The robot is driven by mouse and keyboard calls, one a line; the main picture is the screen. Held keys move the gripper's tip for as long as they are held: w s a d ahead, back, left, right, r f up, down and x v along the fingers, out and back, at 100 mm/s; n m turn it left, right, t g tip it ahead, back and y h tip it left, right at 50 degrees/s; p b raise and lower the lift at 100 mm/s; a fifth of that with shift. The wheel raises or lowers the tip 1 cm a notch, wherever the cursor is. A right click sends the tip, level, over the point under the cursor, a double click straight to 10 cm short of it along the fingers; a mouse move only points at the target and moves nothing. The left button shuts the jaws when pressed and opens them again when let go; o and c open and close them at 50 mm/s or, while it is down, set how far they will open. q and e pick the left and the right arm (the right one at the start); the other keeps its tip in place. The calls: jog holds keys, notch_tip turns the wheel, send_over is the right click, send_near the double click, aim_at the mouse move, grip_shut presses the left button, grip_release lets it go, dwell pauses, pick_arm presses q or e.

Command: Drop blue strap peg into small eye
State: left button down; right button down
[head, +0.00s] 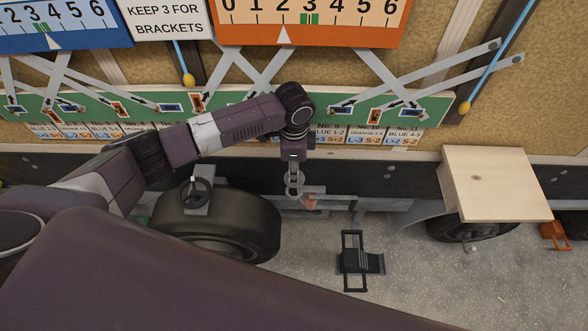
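My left gripper (295,184) hangs down from its wrist in front of the dark lower wall, below the green strip (235,103). It is small and seen from above, so I cannot tell whether its fingers are open or shut. Grey straps (388,73) cross above the strip and end near small blue-framed (172,107) and orange-framed pieces (199,101). I cannot single out the blue strap peg or the small eye among these. My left forearm and wrist hide part of the strip. My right gripper is not in view.
A blue scale (60,20) and an orange scale (310,18) hang above, beside a "KEEP 3 FOR BRACKETS" sign (165,12). Blue cords (494,66) have yellow ends.

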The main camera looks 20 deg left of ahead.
pick_arm(q)
jog(key=shift+f+b, duration=2.2)
jog(key=shift+b, duration=0.05)
jog(key=shift+f, duration=0.25)
jog(key=shift+f+b, duration=0.5)
jog(key=shift+f, duration=0.4)
jog(key=c, duration=1.5)
grip_release()
jog(key=shift+o, duration=0.2)
